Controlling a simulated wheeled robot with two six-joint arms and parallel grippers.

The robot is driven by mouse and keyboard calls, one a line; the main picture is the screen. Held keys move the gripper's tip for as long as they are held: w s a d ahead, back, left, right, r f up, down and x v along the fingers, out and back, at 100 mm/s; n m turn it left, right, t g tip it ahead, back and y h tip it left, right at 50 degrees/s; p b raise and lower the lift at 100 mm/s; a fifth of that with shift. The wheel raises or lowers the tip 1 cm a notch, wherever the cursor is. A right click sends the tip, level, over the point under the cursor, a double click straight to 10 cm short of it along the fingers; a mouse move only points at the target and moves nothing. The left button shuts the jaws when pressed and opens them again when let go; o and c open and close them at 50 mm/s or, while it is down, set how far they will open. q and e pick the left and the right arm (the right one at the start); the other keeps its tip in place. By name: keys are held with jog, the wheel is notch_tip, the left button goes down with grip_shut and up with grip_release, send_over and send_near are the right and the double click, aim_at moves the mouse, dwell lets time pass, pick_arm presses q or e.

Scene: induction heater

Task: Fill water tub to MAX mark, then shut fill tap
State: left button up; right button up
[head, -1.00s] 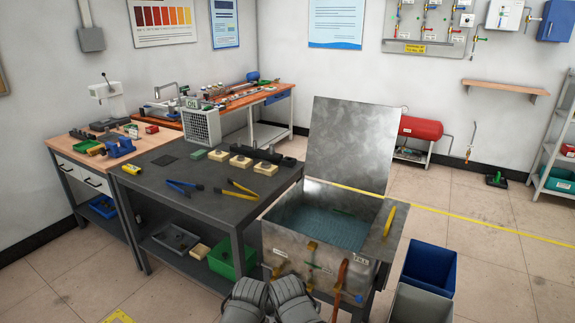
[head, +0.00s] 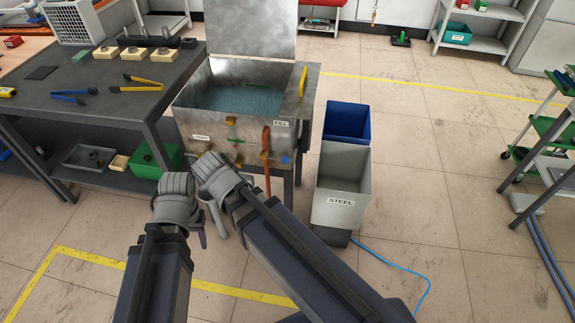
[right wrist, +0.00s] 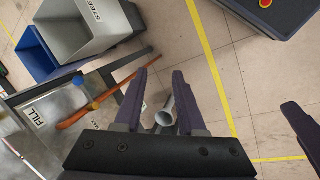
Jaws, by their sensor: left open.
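The metal water tub (head: 190,118) stands with its lid (head: 250,27) raised and bluish water (head: 240,98) inside. Its front carries a FILL label (head: 281,123), an orange upright piece (head: 266,150) and a small green part (head: 234,141). The water's height against any MAX mark is too small to read. My left gripper (head: 200,234) is open, low in front of the tub and partly hidden. My right gripper (right wrist: 158,95) is open; a grey tube end (right wrist: 165,117) shows between its fingers, contact unclear. The FILL label (right wrist: 38,117) and orange piece (right wrist: 105,96) show left of it.
A blue bin (head: 347,122) and a grey STEEL bin (head: 342,172) stand right of the tub. The dark workbench (head: 110,100) with tongs is at left. A green-shelved cart (head: 540,130) is at far right. Open floor lies between bins and cart.

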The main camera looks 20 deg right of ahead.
jog(key=o, duration=0.4)
jog(key=w+d+f+n+t+h+b, duration=0.1)
jog(key=w+d+f+h+b, duration=0.2)
jog(key=w+d+f+b, duration=0.3)
jog(key=shift+w+d+f+t+h+b, duration=0.35)
jog(key=shift+f+b, duration=0.25)
jog(key=shift+b, duration=0.5)
jog(key=n+t+h+b, duration=0.45)
jog(key=h+b, duration=0.55)
jog(key=b, duration=1)
send_near(287, 159)
jog(key=w+x, duration=0.1)
jog(key=x, duration=0.4)
pick_arm(q)
notch_tip(287, 159, down, 31)
pick_arm(e)
jog(key=shift+s+f+n+g+y, duration=0.1)
jog(key=shift+f+n+g+y, duration=0.15)
jog(key=shift+f+n+g, duration=0.2)
pick_arm(q)
jog(key=shift+f, duration=0.1)
pick_arm(e)
jog(key=shift+x, duration=3.9)
jog(key=shift+c, duration=0.3)
grip_shut()
